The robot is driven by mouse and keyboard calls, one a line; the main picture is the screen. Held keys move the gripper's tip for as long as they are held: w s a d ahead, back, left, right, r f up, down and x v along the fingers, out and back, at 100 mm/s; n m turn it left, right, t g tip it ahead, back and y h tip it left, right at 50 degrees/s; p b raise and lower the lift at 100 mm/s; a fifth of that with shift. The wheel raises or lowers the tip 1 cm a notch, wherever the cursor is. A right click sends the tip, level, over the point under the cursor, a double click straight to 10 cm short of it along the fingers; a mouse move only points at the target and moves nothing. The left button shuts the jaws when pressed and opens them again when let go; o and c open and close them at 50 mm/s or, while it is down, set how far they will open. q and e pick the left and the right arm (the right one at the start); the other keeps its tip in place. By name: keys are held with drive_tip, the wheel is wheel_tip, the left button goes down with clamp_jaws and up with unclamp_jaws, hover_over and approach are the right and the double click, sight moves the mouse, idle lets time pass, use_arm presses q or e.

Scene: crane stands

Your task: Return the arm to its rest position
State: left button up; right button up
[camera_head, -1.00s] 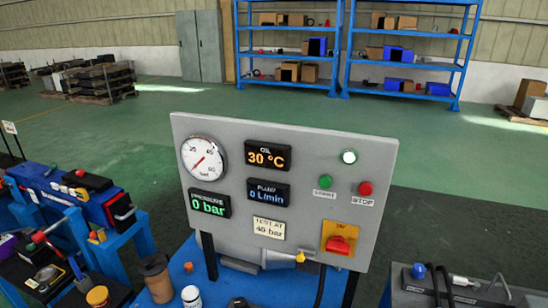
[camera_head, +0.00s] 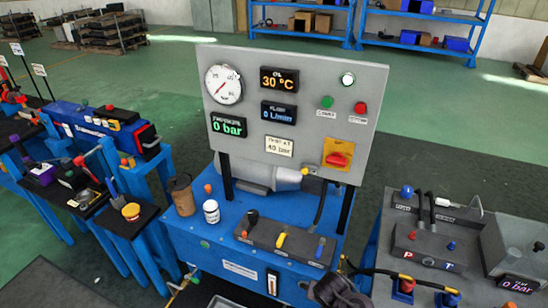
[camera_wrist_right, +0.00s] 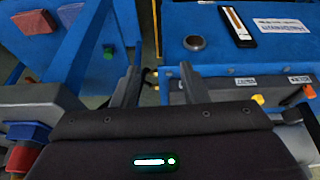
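My right gripper shows in the right wrist view (camera_wrist_right: 160,80). Its two dark fingers stand apart with nothing visible between them. Beyond it is the blue front of the test bench (camera_wrist_right: 172,20). A dark part, apparently of my right arm, shows at the bottom edge of the head view, in front of the bench (camera_head: 225,235); most of it is cut off. My left gripper and arm are not in view.
A grey gauge panel (camera_head: 300,145) stands on the bench above a lever block (camera_head: 285,243). A brown cup (camera_head: 182,197) and white bottle (camera_head: 211,212) stand at its left. A grey hose-connected unit (camera_head: 430,240) is at right, blue stands (camera_head: 100,170) at left.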

drive_tip(key=s+d+f+n+g+y, duration=0.1)
drive_tip(key=s+d+f+n, duration=0.15)
drive_tip(key=s+f, duration=0.55)
drive_tip(key=s+d+f+n+g, duration=0.1)
drive_tip(key=s+d+f, duration=0.25)
drive_tip(key=f, duration=0.85)
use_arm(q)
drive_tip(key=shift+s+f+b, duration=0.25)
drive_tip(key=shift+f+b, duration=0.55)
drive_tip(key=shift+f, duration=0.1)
use_arm(e)
drive_tip(key=s+f+n, duration=0.1)
drive_tip(key=s+f, duration=0.3)
drive_tip(key=s, duration=0.4)
drive_tip(key=s+d+f+n, duration=0.1)
drive_tip(key=s+f, duration=0.3)
drive_tip(key=s, duration=0.5)
drive_tip(key=s+d+f+n+g, duration=0.1)
drive_tip(key=s+f, duration=0.2)
drive_tip(key=s, duration=0.5)
drive_tip(key=shift+s+f+y, duration=0.25)
drive_tip(key=shift+f+y, duration=0.05)
drive_tip(key=shift+f, duration=0.1)
